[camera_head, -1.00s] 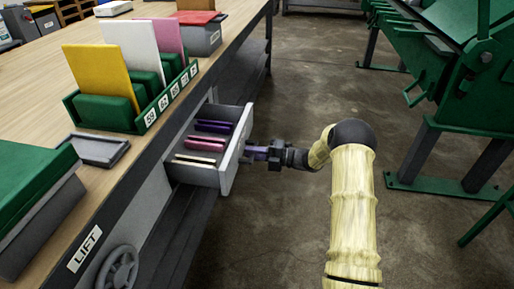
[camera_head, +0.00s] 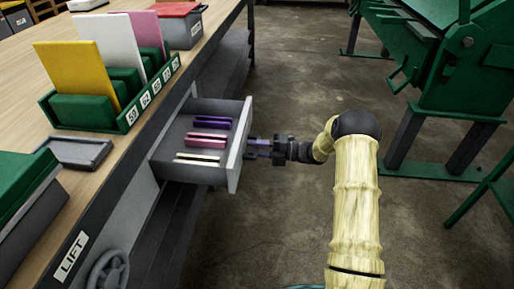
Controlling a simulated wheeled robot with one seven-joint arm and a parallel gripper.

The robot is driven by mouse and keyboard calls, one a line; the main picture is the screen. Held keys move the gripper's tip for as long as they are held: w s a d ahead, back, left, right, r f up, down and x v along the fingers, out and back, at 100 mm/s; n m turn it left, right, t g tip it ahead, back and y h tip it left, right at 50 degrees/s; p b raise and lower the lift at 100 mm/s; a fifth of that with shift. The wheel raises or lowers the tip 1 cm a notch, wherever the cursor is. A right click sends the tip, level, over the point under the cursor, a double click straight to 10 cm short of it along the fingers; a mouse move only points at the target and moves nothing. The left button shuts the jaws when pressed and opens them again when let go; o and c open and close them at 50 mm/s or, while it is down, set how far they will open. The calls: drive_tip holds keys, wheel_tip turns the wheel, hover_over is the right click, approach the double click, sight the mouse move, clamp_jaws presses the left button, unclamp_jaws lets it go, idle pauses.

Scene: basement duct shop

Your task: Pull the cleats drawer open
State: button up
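The drawer (camera_head: 171,139) stands well out from the bench front, below the worktop. It is grey with a pale front panel (camera_head: 238,150). Inside lie several thin strips: purple (camera_head: 213,120), pink (camera_head: 206,139) and cream (camera_head: 198,158). My gripper (camera_head: 254,148) is at the outer face of the drawer front, at handle height. Its fingers and the handle are small and dark here, so I cannot tell whether the fingers are closed on the handle. No label on the drawer is readable from this side.
The bench top (camera_head: 25,90) holds a green rack (camera_head: 92,118) with yellow, white and pink cards, a small grey tray (camera_head: 79,152) and a red-topped box (camera_head: 182,28). A handwheel (camera_head: 108,270) sits below the LIFT label. Green machinery (camera_head: 440,70) stands at right. Floor between is clear.

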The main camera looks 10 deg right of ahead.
drive_tip(key=shift+d, duration=0.1)
drive_tip(key=shift+d+r, duration=0.1)
drive_tip(key=shift+d, duration=0.15)
drive_tip(key=p+v, duration=0.3)
drive_tip(key=v, duration=1.3)
drive_tip(key=shift+s+d, duration=0.2)
drive_tip(key=shift+d, duration=0.15)
